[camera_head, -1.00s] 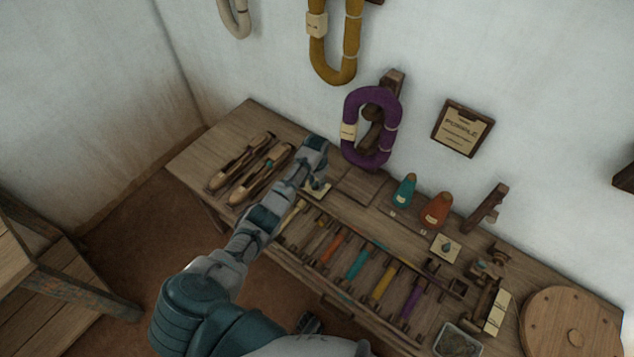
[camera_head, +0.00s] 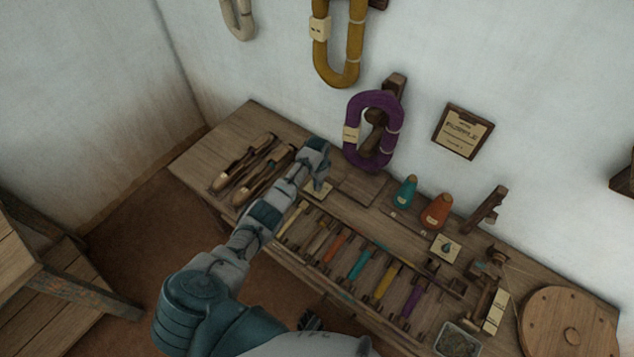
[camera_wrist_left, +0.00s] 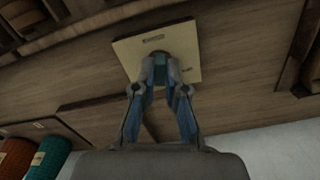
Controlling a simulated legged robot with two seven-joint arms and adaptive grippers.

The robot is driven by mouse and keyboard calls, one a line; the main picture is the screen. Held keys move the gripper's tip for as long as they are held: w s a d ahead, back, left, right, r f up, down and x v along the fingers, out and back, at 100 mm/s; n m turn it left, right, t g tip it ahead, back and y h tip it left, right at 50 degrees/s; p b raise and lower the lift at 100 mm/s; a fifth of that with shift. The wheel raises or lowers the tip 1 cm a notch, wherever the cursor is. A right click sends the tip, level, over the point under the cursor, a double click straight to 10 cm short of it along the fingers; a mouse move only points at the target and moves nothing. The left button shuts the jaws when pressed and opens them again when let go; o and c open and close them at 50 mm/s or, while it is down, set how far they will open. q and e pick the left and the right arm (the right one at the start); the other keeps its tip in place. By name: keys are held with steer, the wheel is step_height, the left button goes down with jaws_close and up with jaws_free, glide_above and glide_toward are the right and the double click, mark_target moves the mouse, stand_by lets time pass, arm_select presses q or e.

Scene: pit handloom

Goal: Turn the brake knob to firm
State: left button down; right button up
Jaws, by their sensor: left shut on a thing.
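The brake knob sits on a small square cream plate (camera_wrist_left: 188,45) with printed labels. In the wrist view my left gripper (camera_wrist_left: 160,72) reaches over the plate with both fingertips closed around the dark knob, which they mostly hide. In the head view the plate (camera_head: 320,189) lies on the wooden bench, and my left gripper (camera_head: 322,172) is just above it, covering the knob. I cannot read which way the knob points.
Wooden shuttles (camera_head: 262,178) lie left of the gripper on the bench. A rack of coloured bobbins (camera_head: 362,263) is in front, and teal (camera_head: 405,191) and orange (camera_head: 436,211) cones stand to the right. A purple yarn hank (camera_head: 354,117) hangs close behind.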

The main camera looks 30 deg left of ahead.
arm_select(q)
steer(key=m, duration=0.3)
steer(key=shift+r+m+p, duration=0.1)
steer(key=shift+m+p, duration=0.3)
steer(key=m, duration=0.3)
steer(key=shift+a, duration=0.1)
steer(key=shift+m, duration=0.8)
arm_select(e)
steer(key=shift+s+d+f, duration=0.15)
steer(key=shift+s+f, duration=0.4)
steer(key=shift+f, duration=0.15)
steer(key=shift+s+d+f, duration=0.1)
steer(key=shift+s+f, duration=0.45)
steer(key=shift+f, duration=0.1)
arm_select(q)
steer(key=shift+w, duration=0.1)
steer(key=c, duration=1.2)
jaws_free()
arm_select(e)
steer(key=shift+a, duration=0.1)
